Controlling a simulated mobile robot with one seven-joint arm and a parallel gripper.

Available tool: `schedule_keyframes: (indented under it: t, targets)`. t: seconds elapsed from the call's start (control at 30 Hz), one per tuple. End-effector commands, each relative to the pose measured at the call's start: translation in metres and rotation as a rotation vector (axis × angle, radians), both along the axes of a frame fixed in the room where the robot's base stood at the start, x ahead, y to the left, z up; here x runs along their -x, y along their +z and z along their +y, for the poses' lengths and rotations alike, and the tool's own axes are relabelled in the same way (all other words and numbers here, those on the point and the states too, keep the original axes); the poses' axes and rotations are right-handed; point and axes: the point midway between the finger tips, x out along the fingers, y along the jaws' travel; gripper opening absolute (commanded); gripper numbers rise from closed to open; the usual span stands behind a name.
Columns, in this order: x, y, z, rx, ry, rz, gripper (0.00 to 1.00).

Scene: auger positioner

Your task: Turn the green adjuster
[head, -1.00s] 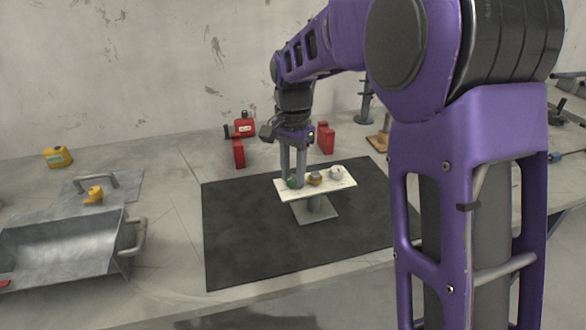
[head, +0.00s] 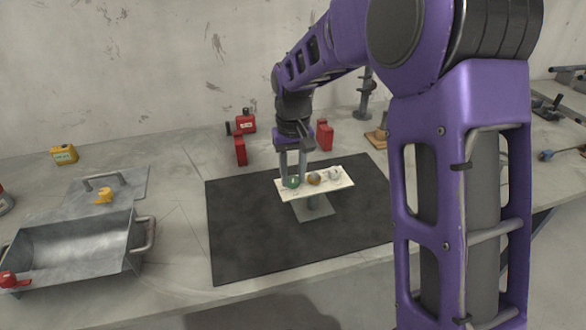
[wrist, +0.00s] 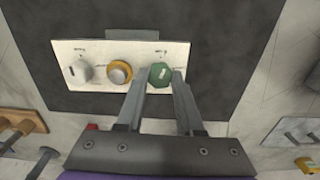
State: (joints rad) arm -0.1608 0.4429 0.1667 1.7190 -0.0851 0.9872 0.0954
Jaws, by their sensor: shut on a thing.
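The green adjuster (head: 293,182) sits at the left end of a white panel (head: 335,184) on a grey pedestal. In the wrist view the green adjuster (wrist: 161,73) is at the right end of the panel (wrist: 88,49), with a pale mark on its face. My gripper (head: 293,172) points down over it. In the wrist view my gripper (wrist: 161,80) has its two fingers on either side of the adjuster, shut on it. An orange knob (head: 314,178) is in the middle and a white knob (head: 334,175) is at the other end.
The pedestal stands on a black mat (head: 245,250). Red containers (head: 325,135) stand behind the mat. A metal tray (head: 75,250) is at the left, with a yellow object (head: 104,195) behind it. The mat in front of the panel is clear.

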Motion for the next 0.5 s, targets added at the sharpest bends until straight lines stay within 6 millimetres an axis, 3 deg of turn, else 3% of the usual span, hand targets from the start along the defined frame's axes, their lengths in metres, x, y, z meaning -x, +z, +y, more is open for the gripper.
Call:
schedule_keyframes:
  t: [0.5]
  targets:
    - [-0.0005, 0.0012, 0.0, -0.001, 0.295, -0.002, 0.0]
